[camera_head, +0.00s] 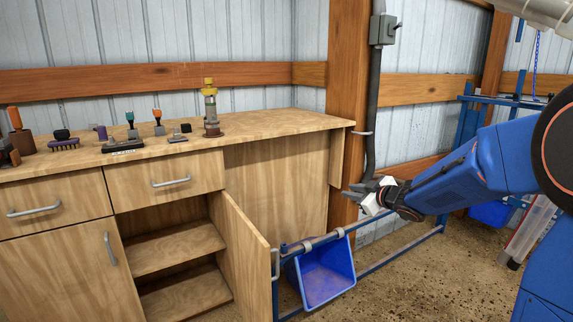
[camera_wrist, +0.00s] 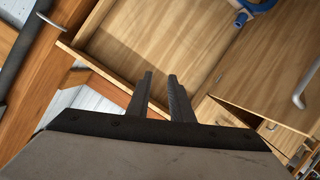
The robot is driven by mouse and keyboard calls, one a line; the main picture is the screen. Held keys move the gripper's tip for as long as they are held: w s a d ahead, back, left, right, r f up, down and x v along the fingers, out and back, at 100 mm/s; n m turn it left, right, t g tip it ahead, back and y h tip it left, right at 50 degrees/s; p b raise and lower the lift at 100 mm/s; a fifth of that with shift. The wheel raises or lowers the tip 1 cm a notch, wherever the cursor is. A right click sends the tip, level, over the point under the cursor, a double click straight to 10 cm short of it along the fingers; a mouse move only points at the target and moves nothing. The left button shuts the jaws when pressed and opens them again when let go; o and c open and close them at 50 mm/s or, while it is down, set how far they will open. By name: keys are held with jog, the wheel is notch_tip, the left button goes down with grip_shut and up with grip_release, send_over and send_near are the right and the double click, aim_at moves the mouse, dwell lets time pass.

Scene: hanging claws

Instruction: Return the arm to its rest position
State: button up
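My arm (camera_head: 450,185) is blue and reaches in from the right side of the head view. It is stretched out toward the left. My gripper (camera_head: 363,194) is in front of the wooden post, to the right of the workbench and above the blue bin. In the wrist view, the two dark fingers of my gripper (camera_wrist: 160,76) stand apart with a narrow gap between them. Wood shows through the gap, and nothing is held.
A wooden workbench (camera_head: 245,127) with several small tools stands at left; its cabinet door (camera_head: 240,253) is open. A blue bin (camera_head: 322,275) hangs on a low rail below my gripper. A grey pipe (camera_head: 371,110) runs down the post (camera_head: 346,70). Floor shows at lower right.

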jog(key=s+d+r+m+g+h, duration=0.1)
jog(key=s+d+m+h, duration=0.4)
jog(key=s, duration=0.5)
jog(key=s+d+r+m+g+h, duration=0.1)
jog(key=s+d+r+m+h, duration=0.15)
jog(key=s+d, duration=0.55)
jog(key=s+a+f+m+g, duration=0.1)
jog(key=s+a+f+g, duration=0.1)
jog(key=s, duration=0.8)
jog(key=s+a+f+m+g, duration=0.1)
jog(key=s+f, duration=0.3)
jog(key=s, duration=0.6)
jog(key=s+a+f+m+g+y, duration=0.1)
jog(key=s+a+f+g, duration=0.2)
jog(key=s, duration=0.7)
jog(key=shift+a+f, duration=0.2)
jog(key=shift+f, duration=0.05)
jog(key=shift+m, duration=0.25)
